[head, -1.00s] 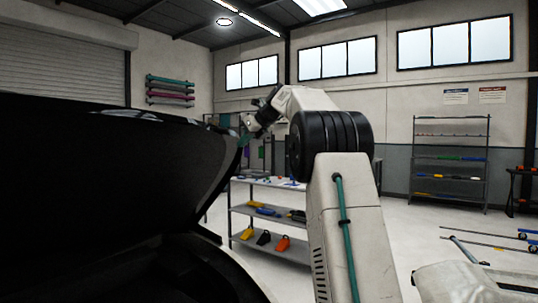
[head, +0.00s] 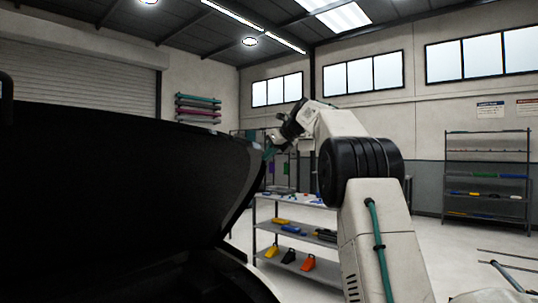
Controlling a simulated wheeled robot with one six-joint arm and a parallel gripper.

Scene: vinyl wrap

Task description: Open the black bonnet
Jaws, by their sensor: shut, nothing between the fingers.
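The black bonnet (head: 120,165) fills the left of the head view. It stands raised at a steep tilt, with its dark underside showing and a gap over the car body (head: 215,278) below. My gripper (head: 268,151) is at the bonnet's right edge, near its upper corner. It is small in the view and partly hidden by that edge and my wrist. It is shut with nothing held. I cannot tell whether it touches the bonnet.
A shelf bench (head: 290,237) with tools and coloured wedges stands behind my arm. A metal rack (head: 487,180) is at the right wall. Wrap rolls (head: 198,108) hang on the back wall. Open floor (head: 440,235) lies to the right.

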